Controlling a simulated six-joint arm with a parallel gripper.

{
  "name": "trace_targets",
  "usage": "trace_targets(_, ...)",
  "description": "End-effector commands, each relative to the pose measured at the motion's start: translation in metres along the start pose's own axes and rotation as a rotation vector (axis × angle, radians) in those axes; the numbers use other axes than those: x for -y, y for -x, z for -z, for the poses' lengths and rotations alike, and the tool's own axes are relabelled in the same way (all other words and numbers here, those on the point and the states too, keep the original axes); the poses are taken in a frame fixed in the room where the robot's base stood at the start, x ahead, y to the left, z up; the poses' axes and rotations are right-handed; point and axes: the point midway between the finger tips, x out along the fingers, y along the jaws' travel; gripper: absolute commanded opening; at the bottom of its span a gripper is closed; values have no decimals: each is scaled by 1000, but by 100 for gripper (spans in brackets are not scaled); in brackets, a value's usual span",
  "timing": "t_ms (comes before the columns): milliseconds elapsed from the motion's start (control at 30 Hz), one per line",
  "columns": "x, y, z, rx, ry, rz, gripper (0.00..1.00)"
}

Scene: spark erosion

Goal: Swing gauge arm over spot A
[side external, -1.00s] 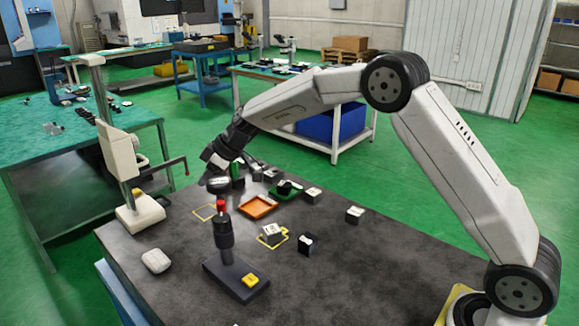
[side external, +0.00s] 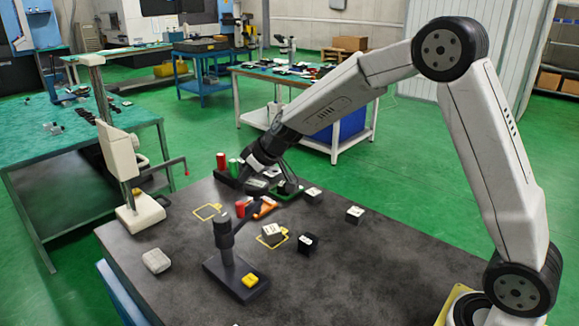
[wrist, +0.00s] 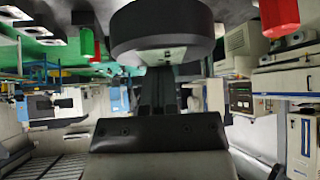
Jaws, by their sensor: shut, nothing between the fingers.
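The gauge (side external: 235,276) stands on a dark base with a yellow block on it. Its dark arm (side external: 233,232) reaches from the post up and to the right, with a red tip (side external: 240,208) beside the orange tray. A yellow square outline (side external: 207,212) lies bare on the table left of the arm. Another yellow outline (side external: 285,240) surrounds a grey block (side external: 272,233). I cannot read which is spot A. My gripper (side external: 257,188) is shut and empty, low over the table behind the red tip, apart from it as far as I can see.
A rack with red (side external: 221,161) and green (side external: 233,168) cylinders stands behind my gripper. A white stand (side external: 140,214) is at left. The front right table is clear.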

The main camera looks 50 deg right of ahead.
Motion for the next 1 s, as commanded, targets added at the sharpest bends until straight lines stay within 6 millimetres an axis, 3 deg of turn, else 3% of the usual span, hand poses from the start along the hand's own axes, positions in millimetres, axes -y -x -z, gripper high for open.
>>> trace_targets(400, -2, 26, -33, 3, -1, 2, 0)
trace_targets(1000, -1, 30, -42, 9, 1, 6, 0)
